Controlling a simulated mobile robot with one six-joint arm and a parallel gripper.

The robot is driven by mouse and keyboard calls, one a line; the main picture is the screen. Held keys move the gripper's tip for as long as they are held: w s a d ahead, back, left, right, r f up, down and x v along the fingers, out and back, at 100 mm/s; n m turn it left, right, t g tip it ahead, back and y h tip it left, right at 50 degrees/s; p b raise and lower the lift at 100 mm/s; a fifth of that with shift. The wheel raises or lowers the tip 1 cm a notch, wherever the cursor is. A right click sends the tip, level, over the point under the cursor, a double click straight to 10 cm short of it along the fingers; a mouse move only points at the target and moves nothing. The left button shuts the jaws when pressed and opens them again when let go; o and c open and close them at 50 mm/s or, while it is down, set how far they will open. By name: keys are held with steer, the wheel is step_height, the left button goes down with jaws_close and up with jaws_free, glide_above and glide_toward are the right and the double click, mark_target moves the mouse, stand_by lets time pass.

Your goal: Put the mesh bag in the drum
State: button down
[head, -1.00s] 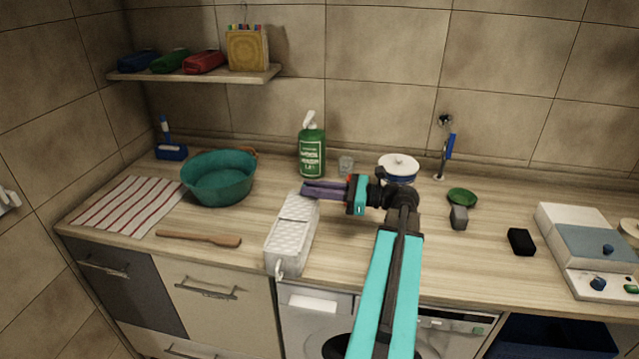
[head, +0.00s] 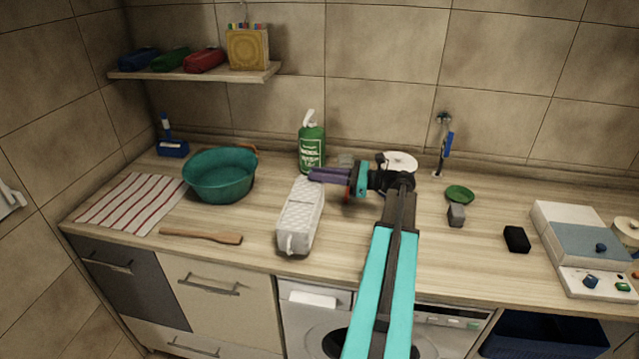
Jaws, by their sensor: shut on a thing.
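The mesh bag (head: 302,216) is a long white bag with a bumpy, net-like surface and a small loop at its near end. My gripper (head: 316,175), with purple fingers, is shut on the far end of the bag. The bag's near end points toward the counter's front edge. I cannot tell whether it is clear of the counter. The drum is in the washing machine (head: 309,318) under the counter. Only part of its dark round front (head: 337,342) shows, and my arm covers much of it. I cannot tell whether its door is open.
A teal basin (head: 220,176), a striped cloth (head: 130,203) and a wooden stick (head: 200,236) lie to the left. A green bottle (head: 311,148) stands just behind my gripper. A black block (head: 516,239) and a scale-like device (head: 588,250) are on the right.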

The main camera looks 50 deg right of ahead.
mark_target(320, 183)
steer(key=shift+f, duration=0.1)
steer(key=shift+f+p, duration=0.95)
steer(key=shift+f, duration=0.85)
steer(key=c, duration=1.7)
jaws_free()
steer(key=shift+r, duration=0.25)
steer(key=shift+b+v, duration=2.6)
steer(key=shift+v, duration=3.45)
